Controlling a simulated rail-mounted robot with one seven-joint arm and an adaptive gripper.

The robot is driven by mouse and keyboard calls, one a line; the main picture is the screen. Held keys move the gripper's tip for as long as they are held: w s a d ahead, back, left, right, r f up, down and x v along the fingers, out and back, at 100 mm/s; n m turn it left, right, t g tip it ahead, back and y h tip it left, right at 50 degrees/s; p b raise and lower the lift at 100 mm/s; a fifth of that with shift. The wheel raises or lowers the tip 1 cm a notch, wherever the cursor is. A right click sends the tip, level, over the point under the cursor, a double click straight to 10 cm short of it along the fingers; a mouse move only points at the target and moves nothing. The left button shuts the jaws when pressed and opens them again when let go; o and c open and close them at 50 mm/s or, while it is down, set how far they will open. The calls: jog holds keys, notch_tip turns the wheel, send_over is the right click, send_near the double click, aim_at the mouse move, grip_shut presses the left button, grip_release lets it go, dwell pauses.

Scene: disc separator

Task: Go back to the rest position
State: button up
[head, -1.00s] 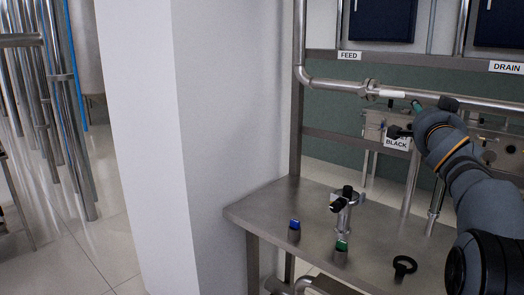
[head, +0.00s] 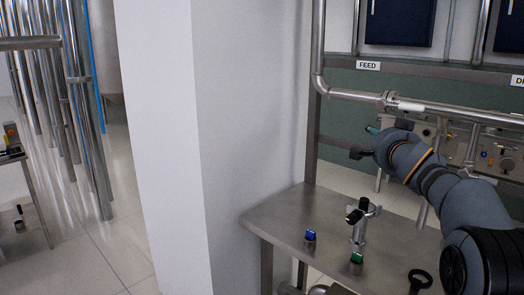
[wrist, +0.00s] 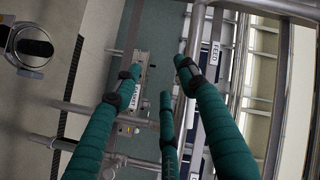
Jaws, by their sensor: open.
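My gripper (head: 366,141) is raised in front of the pipe frame, above and behind the steel table in the head view. Its fingers are apart and nothing is between them. In the wrist view, teal fingers with black bands (wrist: 160,76) reach forward, spread and empty. My arm comes in from the lower right of the head view.
The steel table (head: 282,222) holds a valve fitting (head: 360,224), a blue-topped piece (head: 310,236), a green-topped piece (head: 356,262) and a black ring-handled piece (head: 419,281). A white pillar (head: 165,150) stands left. A FEED label (head: 368,65) marks the pipe frame.

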jog(key=s+a+f+n+y+b, duration=0.1)
jog(key=s+a+f+n+y, duration=0.1)
jog(key=a, duration=0.6)
jog(key=shift+s+a+f+g+y+b, duration=0.4)
jog(key=shift+f+y, duration=0.1)
jog(key=shift+f, duration=0.75)
